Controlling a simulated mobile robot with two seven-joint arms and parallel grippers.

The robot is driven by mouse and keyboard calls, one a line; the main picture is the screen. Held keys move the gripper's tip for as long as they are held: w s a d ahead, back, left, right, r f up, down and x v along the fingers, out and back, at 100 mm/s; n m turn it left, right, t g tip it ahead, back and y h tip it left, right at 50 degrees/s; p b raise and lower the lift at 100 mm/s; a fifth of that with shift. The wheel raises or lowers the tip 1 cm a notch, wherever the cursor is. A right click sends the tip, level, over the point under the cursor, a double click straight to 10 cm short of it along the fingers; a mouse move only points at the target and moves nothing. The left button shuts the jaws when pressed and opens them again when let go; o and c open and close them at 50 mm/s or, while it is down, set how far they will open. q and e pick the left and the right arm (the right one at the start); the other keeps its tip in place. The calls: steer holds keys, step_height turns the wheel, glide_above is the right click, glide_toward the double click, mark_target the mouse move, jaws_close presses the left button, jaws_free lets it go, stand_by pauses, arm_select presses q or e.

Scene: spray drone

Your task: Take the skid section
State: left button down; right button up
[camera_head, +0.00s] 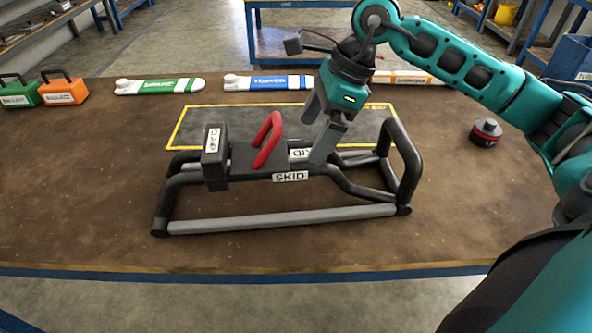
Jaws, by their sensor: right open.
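The skid section (285,219) is a black and grey tube frame on the brown table, with a dark centre block and a label reading SKID. A red handle (267,140) stands up from its centre block. My right gripper (316,140) is open, pointing down just right of the red handle. One finger comes down close to the centre block, near the SKID label; I cannot tell whether it touches. The handle does not appear to be between the fingers. My left gripper is not in view.
A yellow-edged dark mat (190,128) lies behind and under the skid. Green (160,86), blue (268,82) and orange-marked (408,77) white parts line the back edge. Green (20,94) and orange (64,91) cases stand back left. A dark red-banded puck (485,133) sits right. The table front is clear.

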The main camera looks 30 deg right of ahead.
mark_target(302, 153)
steer(key=x, duration=0.8)
steer(key=shift+a+b, duration=0.1)
steer(key=shift+b, duration=0.2)
steer(key=shift+s, duration=0.1)
steer(key=c, duration=1.2)
steer(key=shift+r, duration=0.1)
steer(key=shift+c, duration=0.3)
steer(key=shift+r, duration=0.1)
